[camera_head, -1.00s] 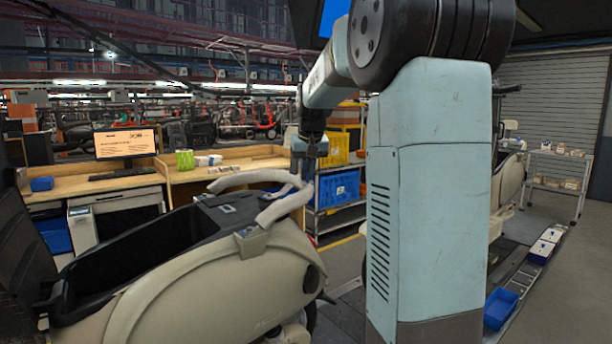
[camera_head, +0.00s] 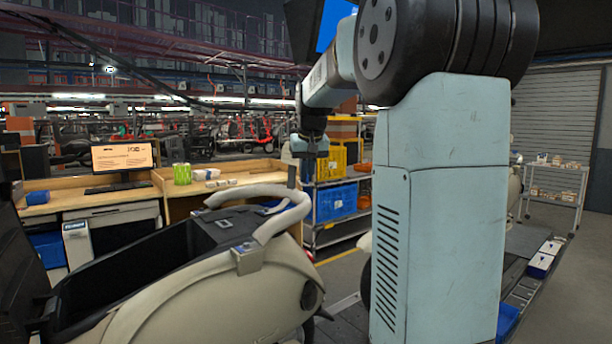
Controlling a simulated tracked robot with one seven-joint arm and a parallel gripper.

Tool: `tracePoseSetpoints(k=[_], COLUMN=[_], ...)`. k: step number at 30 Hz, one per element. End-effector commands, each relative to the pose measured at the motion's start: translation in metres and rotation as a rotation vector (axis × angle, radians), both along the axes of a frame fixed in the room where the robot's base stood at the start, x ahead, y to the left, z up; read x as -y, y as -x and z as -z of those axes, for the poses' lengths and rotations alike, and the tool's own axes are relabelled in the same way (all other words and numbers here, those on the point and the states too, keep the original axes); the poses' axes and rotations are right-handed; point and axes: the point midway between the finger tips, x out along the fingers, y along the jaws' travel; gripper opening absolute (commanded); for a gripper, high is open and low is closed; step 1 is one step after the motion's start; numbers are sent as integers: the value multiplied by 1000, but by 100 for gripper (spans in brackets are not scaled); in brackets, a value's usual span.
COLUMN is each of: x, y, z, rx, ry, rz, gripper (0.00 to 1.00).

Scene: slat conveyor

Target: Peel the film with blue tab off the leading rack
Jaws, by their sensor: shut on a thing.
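My gripper (camera_head: 303,178) is in the middle of the view, pointing down just above the pale curved handle (camera_head: 288,196) of a beige machine. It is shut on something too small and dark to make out. I cannot tell from here whether it touches the handle. I cannot make out any film or blue tab. No rack is clearly marked as the leading one. A shelf rack (camera_head: 345,226) with a yellow crate (camera_head: 331,161) and a blue crate (camera_head: 336,201) stands behind the gripper. My arm and column hide much of the right half.
The beige machine (camera_head: 215,300) with its open black tub fills the lower left. Wooden benches (camera_head: 88,195) with a monitor (camera_head: 122,156) and a green roll (camera_head: 182,174) stand behind it. At right are a white shelf cart (camera_head: 556,194) and white-and-blue boxes (camera_head: 541,264) along the conveyor.

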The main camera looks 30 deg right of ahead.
Motion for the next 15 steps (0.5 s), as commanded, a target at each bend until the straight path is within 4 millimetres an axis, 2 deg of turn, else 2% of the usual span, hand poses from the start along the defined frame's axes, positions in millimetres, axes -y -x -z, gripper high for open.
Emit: tracePoseSetpoints(k=[15], x=[-4], y=[20], z=[-37], rx=[3], ry=[1], rz=[0], gripper=[0])
